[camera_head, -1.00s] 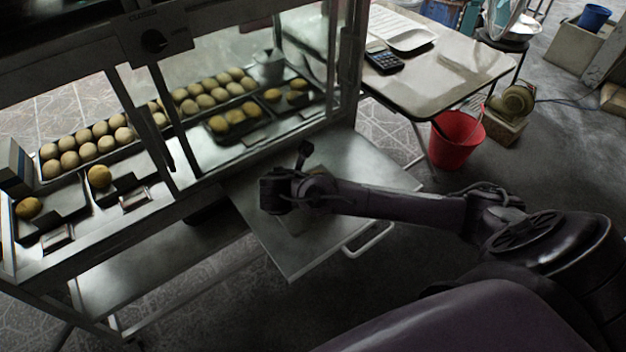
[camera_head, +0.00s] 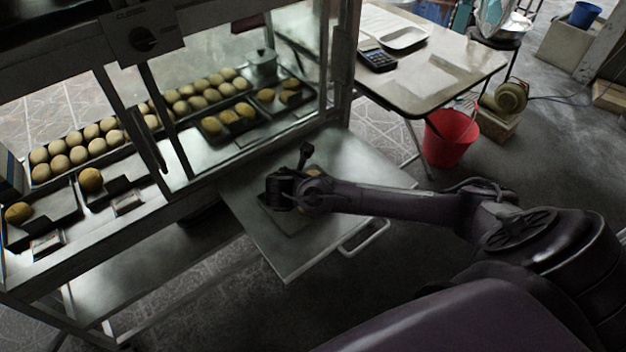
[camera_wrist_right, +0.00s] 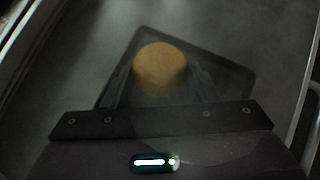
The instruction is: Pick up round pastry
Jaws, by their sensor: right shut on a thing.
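A round golden-brown pastry (camera_wrist_right: 160,66) shows in the right wrist view, above a dark square tray (camera_wrist_right: 235,80). My right gripper (camera_wrist_right: 162,84) is shut on the pastry, with one finger on each side of it. In the head view my right gripper (camera_head: 285,190) is over the metal shelf, and the dark tray (camera_head: 289,223) partly shows below it. The arm mostly hides the pastry in the head view. I cannot tell whether the pastry touches the tray. My left gripper is not in view.
The pull-out metal shelf (camera_head: 285,262) juts from the glass cabinet (camera_head: 342,65), which holds several pale buns (camera_head: 87,148) and trays of yellow pastries (camera_head: 228,117). A table (camera_head: 445,70) with a calculator (camera_head: 377,59) and a red bucket (camera_head: 449,138) stand to the right.

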